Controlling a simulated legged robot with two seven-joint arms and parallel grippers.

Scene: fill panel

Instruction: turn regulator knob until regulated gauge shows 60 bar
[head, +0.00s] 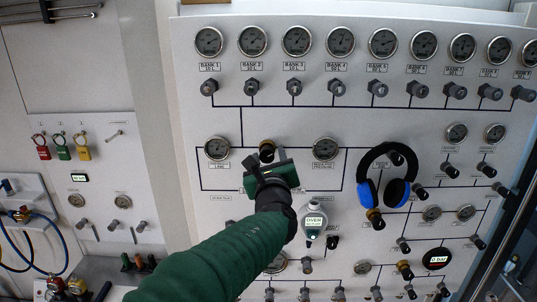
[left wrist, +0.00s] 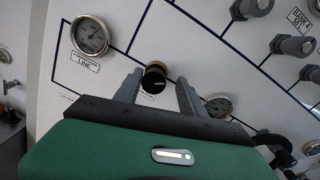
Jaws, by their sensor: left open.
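The regulator knob (head: 267,149), black on a brass collar, stands on the panel between two gauges. It also shows in the left wrist view (left wrist: 154,77). My left gripper (head: 266,156) is open just below the knob. In the left wrist view its fingers (left wrist: 160,82) stand left and right of the knob, with gaps on both sides; I cannot tell how deep they reach. The regulated pressure gauge (head: 325,149) is right of the knob; its needle is too small to read. The line gauge (head: 217,148) is on the left. My right gripper is not in view.
Blue and black ear defenders (head: 388,175) hang at right. A device reading OVER (head: 314,221) sits right of my forearm. A round display (head: 435,258) appears to read 0 BAR.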

